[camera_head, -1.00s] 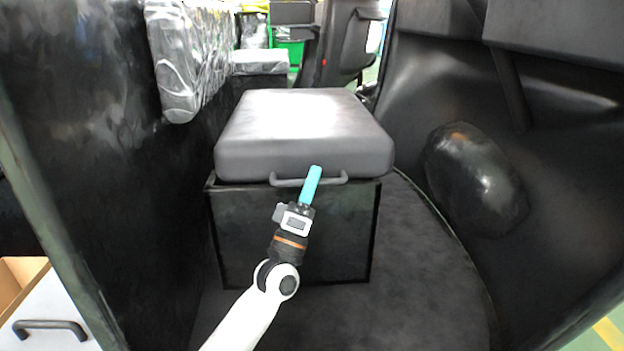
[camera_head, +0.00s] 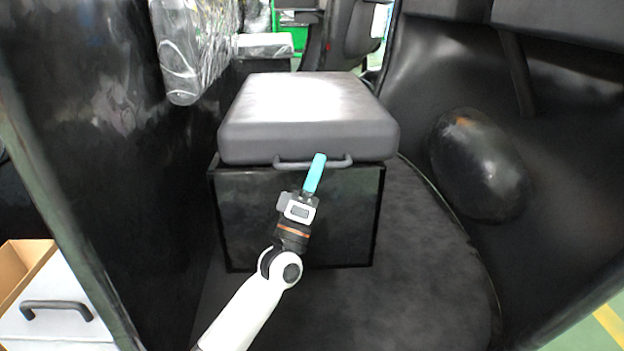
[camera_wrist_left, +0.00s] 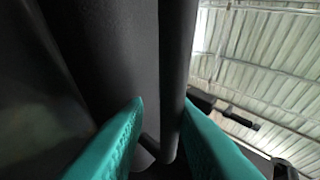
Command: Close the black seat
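The black seat (camera_head: 305,105) is a thick padded cushion lying roughly flat on a dark box (camera_head: 300,215). A grey bar handle (camera_head: 290,164) sits along its front lower edge. My left gripper (camera_head: 319,157) has its teal fingers at the right part of this handle. In the left wrist view the handle bar (camera_wrist_left: 178,60) passes between the two fingers (camera_wrist_left: 163,103). The fingers are apart, with a gap between the left finger and the bar. Whether the seat fully touches the box rim I cannot tell. My right gripper is not in view.
A black wall stands close on the left, with a plastic-wrapped pad (camera_head: 185,55). A curved black side wall with a rounded bulge (camera_head: 482,165) is on the right. The floor (camera_head: 420,270) right of the box is clear. A white drawer front (camera_head: 65,310) shows at lower left.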

